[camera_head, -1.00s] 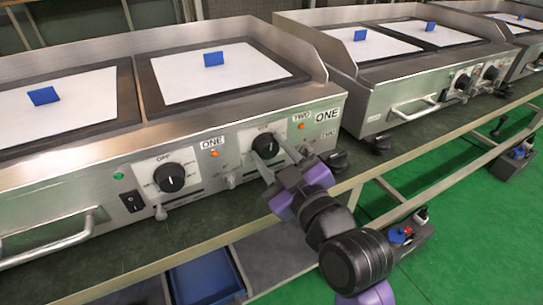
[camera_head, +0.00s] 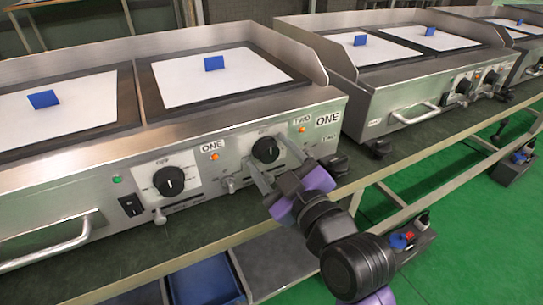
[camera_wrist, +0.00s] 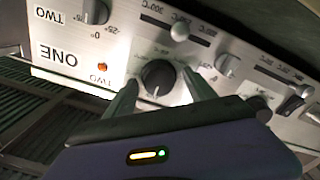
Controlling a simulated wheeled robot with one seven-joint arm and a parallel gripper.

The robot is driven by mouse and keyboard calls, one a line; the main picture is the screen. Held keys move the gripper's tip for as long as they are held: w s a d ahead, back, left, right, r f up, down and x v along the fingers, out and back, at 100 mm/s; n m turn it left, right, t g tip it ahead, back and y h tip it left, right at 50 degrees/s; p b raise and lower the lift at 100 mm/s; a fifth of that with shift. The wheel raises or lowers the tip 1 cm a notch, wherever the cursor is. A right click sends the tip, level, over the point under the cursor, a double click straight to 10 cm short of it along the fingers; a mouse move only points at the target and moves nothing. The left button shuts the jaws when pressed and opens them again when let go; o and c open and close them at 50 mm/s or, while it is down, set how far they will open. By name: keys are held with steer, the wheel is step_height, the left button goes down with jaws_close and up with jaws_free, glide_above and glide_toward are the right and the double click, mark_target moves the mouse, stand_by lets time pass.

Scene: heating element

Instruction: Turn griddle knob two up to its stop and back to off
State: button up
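Griddle knob two (camera_head: 265,149) is a round black knob on the nearest griddle's steel front, beside a TWO label with an orange lamp (camera_head: 301,129). It also shows in the wrist view (camera_wrist: 158,76), where the panel appears upside down. My gripper (camera_head: 267,153) is open, with one finger on each side of the knob. In the wrist view my gripper (camera_wrist: 160,77) shows a gap between each finger and the knob. A pale mark shows near the knob's lower edge there, but its exact setting is too small to read.
Knob one (camera_head: 169,181) is to the left, beside a black switch (camera_head: 131,203) and a green lamp. A metal handle (camera_head: 50,242) projects at far left. Small levers (camera_head: 228,185) stick out below the knobs. A second griddle (camera_head: 400,80) stands at the right.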

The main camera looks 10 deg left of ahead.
steer(key=p+v, duration=0.1)
steer(key=v, duration=0.6)
steer(key=shift+s+d, duration=0.25)
steer(key=shift+s, duration=0.05)
stand_by(0.3)
